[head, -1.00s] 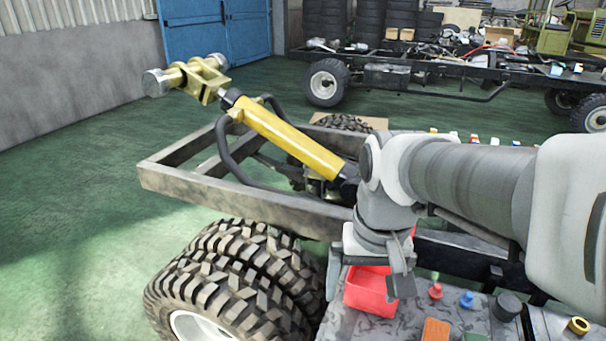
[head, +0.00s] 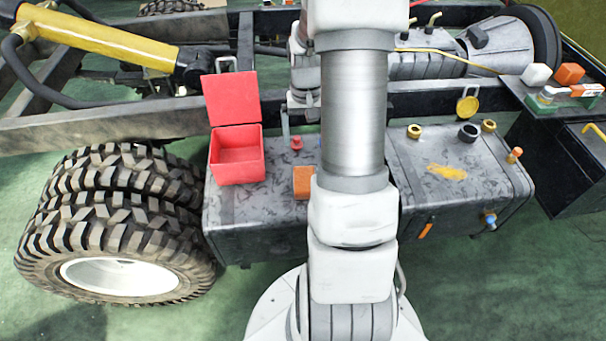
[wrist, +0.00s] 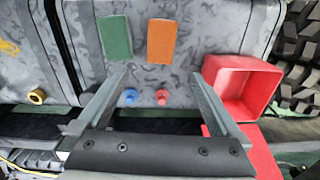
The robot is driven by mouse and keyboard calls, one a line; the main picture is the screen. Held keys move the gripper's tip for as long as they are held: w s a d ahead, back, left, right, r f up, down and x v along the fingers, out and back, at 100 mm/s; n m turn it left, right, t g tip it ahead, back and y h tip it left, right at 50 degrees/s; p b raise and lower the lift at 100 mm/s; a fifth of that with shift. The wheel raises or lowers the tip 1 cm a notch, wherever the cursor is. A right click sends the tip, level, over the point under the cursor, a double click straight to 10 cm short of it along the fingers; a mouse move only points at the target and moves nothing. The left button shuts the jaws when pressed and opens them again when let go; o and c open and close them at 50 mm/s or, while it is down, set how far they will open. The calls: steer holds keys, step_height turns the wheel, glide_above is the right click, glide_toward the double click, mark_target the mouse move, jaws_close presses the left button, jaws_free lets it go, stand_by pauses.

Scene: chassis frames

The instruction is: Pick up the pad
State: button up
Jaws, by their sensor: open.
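Two flat rectangular pads lie on the grey mottled tank top in the wrist view: a green pad (wrist: 114,37) and an orange pad (wrist: 162,41) to its right. The orange pad also shows partly in the head view (head: 302,182), beside my arm; the green pad is not visible there. My gripper (wrist: 157,78) is open and empty. In the wrist view its fingers reach toward the pads, with the tips short of their near ends and the orange pad between their lines. The head view does not show the fingertips clearly.
An open red box (head: 238,160) stands beside the orange pad. A blue knob (wrist: 130,96) and a red knob (wrist: 161,97) stand between my fingers in the picture. Yellow and black caps (head: 468,132) sit on the neighbouring tank. Large tyres (head: 110,215) lie left.

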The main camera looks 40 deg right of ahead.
step_height(320, 180, down, 12)
steer(key=b, duration=0.2)
steer(key=shift+a+r+b, duration=0.1)
steer(key=shift+r+b, duration=0.05)
steer(key=shift+b, duration=0.2)
steer(key=shift+s+a+f+b, duration=0.1)
steer(key=shift+f+b, duration=0.35)
steer(key=shift+f, duration=0.9)
steer(key=shift+s+a+f+b, duration=0.1)
steer(key=shift+f+b, duration=0.3)
steer(key=shift+f, duration=0.9)
steer(key=c, duration=1.2)
steer(key=shift+r, duration=0.15)
step_height(320, 180, up, 4)
steer(key=shift+r+p, duration=0.25)
steer(key=shift+p, duration=0.6)
steer(key=d+r, duration=0.2)
steer(key=d, duration=0.2)
steer(key=s+d+r+p, duration=0.1)
steer(key=d+r, duration=0.1)
steer(key=d, duration=0.1)
steer(key=d+r+p, duration=0.1)
steer(key=d+r, duration=0.1)
steer(key=d, duration=0.2)
steer(key=shift+s+d+r, duration=0.15)
steer(key=shift+s+d, duration=0.15)
